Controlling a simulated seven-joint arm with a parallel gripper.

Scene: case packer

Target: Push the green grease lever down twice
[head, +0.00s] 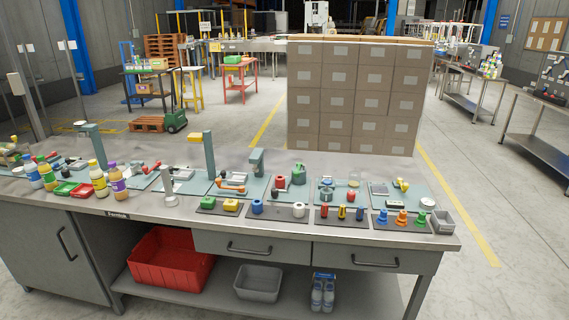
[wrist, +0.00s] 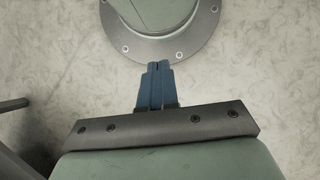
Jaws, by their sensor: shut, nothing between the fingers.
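Small stations stand on the grey workbench (head: 150,208) in the head view. A green part (head: 298,174) sits on one of the teal plates right of the bench's middle, beside a red part (head: 281,183). It may be the grease lever, but it is too small to tell its shape or whether it is up or down. My gripper (wrist: 157,66) shows only in the wrist view. Its two blue fingers are shut together with nothing between them. No bench station shows in the wrist view, and the gripper is apart from the green part.
Bottles (head: 118,183) and small trays crowd the bench's left. Dark mats with coloured parts line its front edge, and a grey bin (head: 443,222) stands at the right end. Stacked cartons (head: 352,98) rise behind the bench. A red crate (head: 170,262) is on the lower shelf.

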